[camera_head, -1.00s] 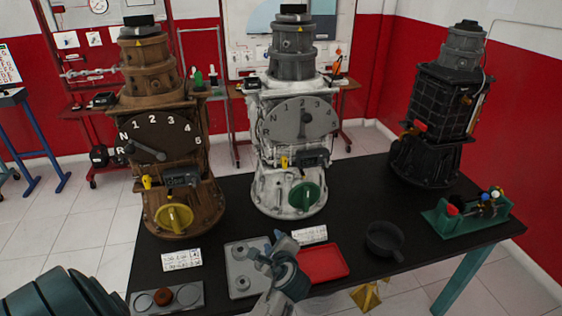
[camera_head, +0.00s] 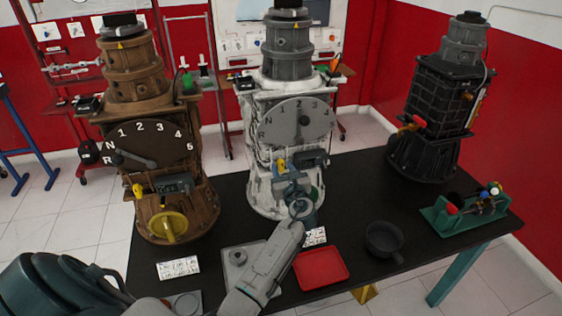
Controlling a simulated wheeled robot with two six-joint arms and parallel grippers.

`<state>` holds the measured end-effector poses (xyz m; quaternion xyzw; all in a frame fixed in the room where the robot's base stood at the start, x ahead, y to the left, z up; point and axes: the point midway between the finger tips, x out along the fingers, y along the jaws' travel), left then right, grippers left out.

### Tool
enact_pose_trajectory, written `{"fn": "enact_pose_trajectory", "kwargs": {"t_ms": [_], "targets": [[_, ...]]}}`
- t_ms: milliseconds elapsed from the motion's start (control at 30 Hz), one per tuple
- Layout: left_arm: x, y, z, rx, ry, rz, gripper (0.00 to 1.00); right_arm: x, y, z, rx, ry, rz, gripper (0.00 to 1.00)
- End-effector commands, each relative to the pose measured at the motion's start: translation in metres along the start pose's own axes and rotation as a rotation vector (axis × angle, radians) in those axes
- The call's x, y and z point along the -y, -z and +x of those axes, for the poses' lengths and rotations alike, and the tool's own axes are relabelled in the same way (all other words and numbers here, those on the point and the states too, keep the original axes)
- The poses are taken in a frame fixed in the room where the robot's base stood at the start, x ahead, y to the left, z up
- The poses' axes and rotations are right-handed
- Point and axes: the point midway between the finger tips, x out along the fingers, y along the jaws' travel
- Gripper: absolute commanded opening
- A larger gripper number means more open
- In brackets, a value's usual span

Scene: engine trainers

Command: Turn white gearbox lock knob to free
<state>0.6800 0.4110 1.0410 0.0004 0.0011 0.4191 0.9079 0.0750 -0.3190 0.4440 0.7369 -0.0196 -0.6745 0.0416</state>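The white gearbox (camera_head: 265,180) stands upright on the black table, just right of the brown one. Its round green lock knob (camera_head: 320,194) sits low on its front. My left gripper (camera_head: 291,186) is in front of the knob and hides most of it, so the knob's angle does not show. I cannot tell whether the fingers touch the knob, or whether they are open or shut. My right gripper is not in view.
The brown gearbox (camera_head: 133,80) with a yellow knob (camera_head: 167,227) stands at left, a black gearbox (camera_head: 433,105) at back right. A red tray (camera_head: 321,268), black bowl (camera_head: 384,239) and green rack (camera_head: 465,220) lie on the table (camera_head: 350,200). The table is clear between bowl and black gearbox.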

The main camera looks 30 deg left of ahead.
Motion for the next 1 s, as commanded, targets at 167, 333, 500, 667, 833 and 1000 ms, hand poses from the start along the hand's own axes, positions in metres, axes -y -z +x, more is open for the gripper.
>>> {"fn": "enact_pose_trajectory", "kwargs": {"t_ms": [167, 333, 500, 667, 833, 1000], "targets": [[0.001, -0.001, 0.019, -0.001, 0.001, 0.0, 0.36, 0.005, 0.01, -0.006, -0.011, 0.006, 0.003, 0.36], [0.0, 0.001, 0.024, -0.001, 0.001, -0.001, 0.36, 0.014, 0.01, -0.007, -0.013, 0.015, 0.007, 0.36], [0.0, 0.001, 0.024, -0.001, 0.001, -0.002, 0.36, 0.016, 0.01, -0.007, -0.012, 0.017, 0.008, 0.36], [0.0, 0.001, 0.023, -0.001, 0.001, -0.002, 0.09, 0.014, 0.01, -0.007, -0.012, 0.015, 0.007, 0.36], [0.0, 0.001, 0.023, -0.001, 0.001, -0.002, 0.0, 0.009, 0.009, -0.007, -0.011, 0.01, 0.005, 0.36], [0.0, 0.002, 0.023, -0.001, 0.001, -0.019, 0.0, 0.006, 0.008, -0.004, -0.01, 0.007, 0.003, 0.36]]}}
